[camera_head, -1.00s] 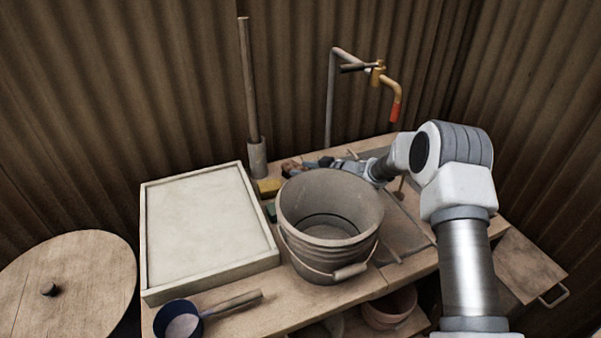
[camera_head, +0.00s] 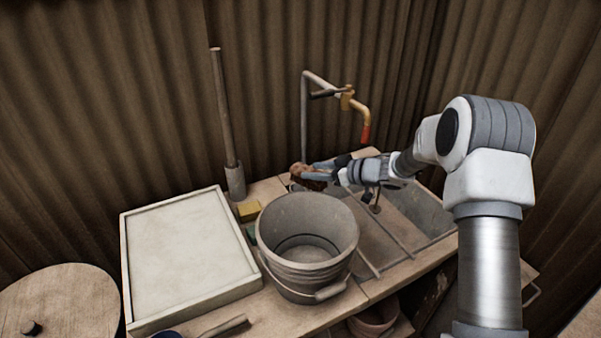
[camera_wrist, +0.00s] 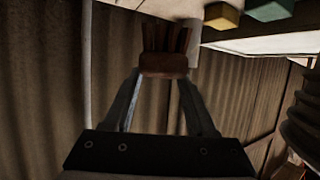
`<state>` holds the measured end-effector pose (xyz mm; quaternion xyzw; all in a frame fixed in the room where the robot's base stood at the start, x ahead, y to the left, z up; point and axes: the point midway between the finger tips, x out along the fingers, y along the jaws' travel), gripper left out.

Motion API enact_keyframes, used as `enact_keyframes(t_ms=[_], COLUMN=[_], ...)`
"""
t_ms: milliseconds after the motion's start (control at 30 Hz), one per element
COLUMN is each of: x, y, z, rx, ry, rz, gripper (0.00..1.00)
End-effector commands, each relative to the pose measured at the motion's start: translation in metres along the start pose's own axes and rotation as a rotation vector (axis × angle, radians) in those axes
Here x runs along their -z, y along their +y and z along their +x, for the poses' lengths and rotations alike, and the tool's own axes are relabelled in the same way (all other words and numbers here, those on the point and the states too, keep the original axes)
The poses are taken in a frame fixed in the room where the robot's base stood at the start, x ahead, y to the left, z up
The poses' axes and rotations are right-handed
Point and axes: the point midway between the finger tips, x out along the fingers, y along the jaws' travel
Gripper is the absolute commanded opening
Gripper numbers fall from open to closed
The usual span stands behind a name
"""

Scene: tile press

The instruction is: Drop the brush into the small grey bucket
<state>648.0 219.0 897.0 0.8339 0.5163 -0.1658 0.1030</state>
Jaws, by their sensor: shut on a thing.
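The grey bucket (camera_head: 300,272) stands upright on the bench, its open top facing up and its handle hanging at the front. Its ribbed side also shows at the right edge of the wrist view (camera_wrist: 305,120). My gripper (camera_head: 318,172) is shut on the brush, behind the bucket and above the back of the bench. The brush has a brown wooden body (camera_wrist: 163,63) with dark reddish bristles pointing away from my gripper. In the head view the brush (camera_head: 302,173) is partly covered by the fingers.
A framed white tray (camera_head: 185,260) lies left of the bucket. A yellow block (camera_head: 247,211) and a green one lie behind the bucket, near an upright pole (camera_head: 225,120). A tap (camera_head: 352,103) rises over the sink (camera_head: 425,212) at right. A blue ladle lies in front.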

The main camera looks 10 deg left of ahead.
Motion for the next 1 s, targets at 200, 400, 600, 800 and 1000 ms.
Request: enact_keyframes(t_ms=[200,400,600,800,1000], x=[0.002,0.002,0.003,0.005,-0.003], y=[0.003,0.004,0.003,0.001,0.001], z=[-0.014,-0.014,-0.015,-0.023,-0.042], rx=[0.0,0.0,-0.008,-0.093,-0.242], ry=[0.001,0.001,0.001,0.001,-0.002], rz=[0.0,0.0,0.004,0.04,0.104], gripper=[0.0,0.0,0.0,0.0,0.0])
